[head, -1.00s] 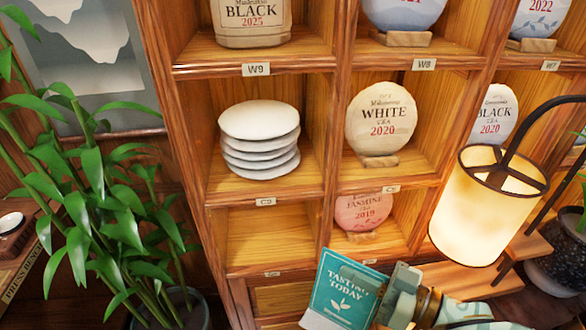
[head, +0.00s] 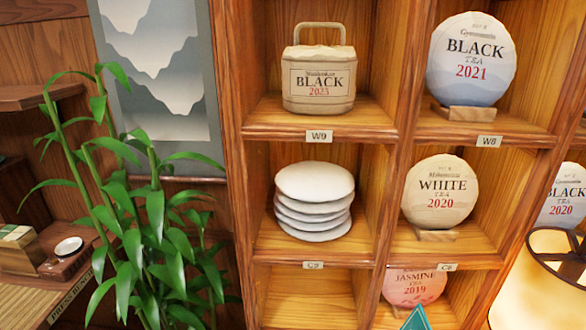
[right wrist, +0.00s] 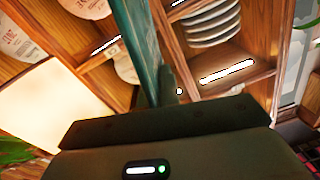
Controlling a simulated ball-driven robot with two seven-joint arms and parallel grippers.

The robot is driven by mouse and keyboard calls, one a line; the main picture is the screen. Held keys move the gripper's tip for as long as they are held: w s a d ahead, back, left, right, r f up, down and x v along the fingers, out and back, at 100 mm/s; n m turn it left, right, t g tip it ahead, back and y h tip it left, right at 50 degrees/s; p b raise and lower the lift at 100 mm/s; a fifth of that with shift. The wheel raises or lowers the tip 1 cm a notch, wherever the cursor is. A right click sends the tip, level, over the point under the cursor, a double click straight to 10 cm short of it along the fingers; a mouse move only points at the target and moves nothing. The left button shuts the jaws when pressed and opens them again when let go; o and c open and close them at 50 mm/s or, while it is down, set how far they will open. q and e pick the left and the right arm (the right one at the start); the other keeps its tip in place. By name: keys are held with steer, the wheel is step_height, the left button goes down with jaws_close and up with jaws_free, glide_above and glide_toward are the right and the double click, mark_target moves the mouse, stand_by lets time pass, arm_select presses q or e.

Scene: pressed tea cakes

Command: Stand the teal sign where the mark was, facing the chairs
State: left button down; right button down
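The teal sign shows in the head view only as a small pointed tip (head: 415,319) at the bottom edge, in front of the lower shelf. In the right wrist view the sign (right wrist: 138,40) is a tall, dark teal panel seen nearly edge-on. It rises from my right gripper (right wrist: 168,98), which appears shut on its lower part. The sign's printed face is hidden now. My right gripper is out of the head view, and my left gripper is in no current view. No mark and no chairs can be seen.
A wooden shelf (head: 400,262) holds a stack of white cakes (head: 314,202), several round tea cakes and a wrapped BLACK 2023 package (head: 319,80). A leafy plant (head: 155,215) stands left of it. A glowing lantern (head: 540,285) is at the lower right.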

steer(key=shift+r, duration=0.1)
stand_by(0.6)
steer(key=a+f+n+g+y, duration=0.1)
steer(key=n+g+y, duration=0.1)
steer(key=n+y, duration=0.1)
steer(key=w+a+f+n+g+y, duration=0.1)
steer(key=n+g+y, duration=0.1)
steer(key=y, duration=0.3)
steer(key=a+f+n+g+y, duration=0.1)
steer(key=f+n+y, duration=0.1)
steer(key=n+y, duration=0.2)
steer(key=shift+w+f+g+y, duration=0.15)
steer(key=shift+g+y, duration=0.25)
steer(key=shift+y, duration=0.2)
steer(key=shift+s+d+f, duration=0.1)
steer(key=shift+s+d, duration=0.1)
steer(key=shift+d, duration=0.05)
steer(key=shift+a+r, duration=0.1)
steer(key=shift+r, duration=0.3)
